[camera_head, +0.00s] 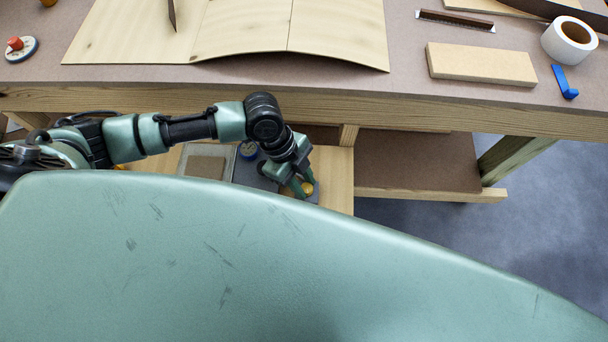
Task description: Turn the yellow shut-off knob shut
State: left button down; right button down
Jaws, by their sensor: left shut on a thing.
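My left arm comes in from the left and bends down there. My left gripper (299,189) is shut on the yellow knob, with its fingers on either side of it. Part of the knob is hidden by the fingers. I cannot tell which way the knob is turned. My right gripper is out of view.
The workbench (420,95) above holds veneer sheets (240,30), a wooden block (481,65), a tape roll (569,40) and a blue tool (564,82). A lower shelf (415,165) is clear at right.

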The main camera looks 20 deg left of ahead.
pick_arm(q)
jog(key=n+t+p, duration=0.1)
jog(key=n+p, duration=0.2)
jog(key=p, duration=0.1)
jog(key=n+t+p, duration=0.1)
jog(key=n+p, duration=0.3)
jog(key=p, duration=0.1)
jog(key=s+n+t+p, duration=0.1)
jog(key=n+t+p, duration=0.1)
jog(key=n+p, duration=0.2)
jog(key=shift+d+r+y+p, duration=0.25)
jog(key=shift+r+y+p, duration=0.1)
jog(key=shift+y+p, duration=0.05)
jog(key=shift+f+n+t+y+p, duration=0.15)
jog(key=shift+n+t+y+p, duration=0.15)
jog(key=shift+n+p, duration=0.6)
jog(key=shift+f+n+t+y+p, duration=0.1)
jog(key=shift+n+t+y+p, duration=0.15)
jog(key=shift+n+p, duration=0.6)
jog(key=shift+n, duration=0.25)
jog(key=c, duration=1.1)
grip_release()
jog(key=v, duration=0.7)
jog(key=shift+r, duration=0.35)
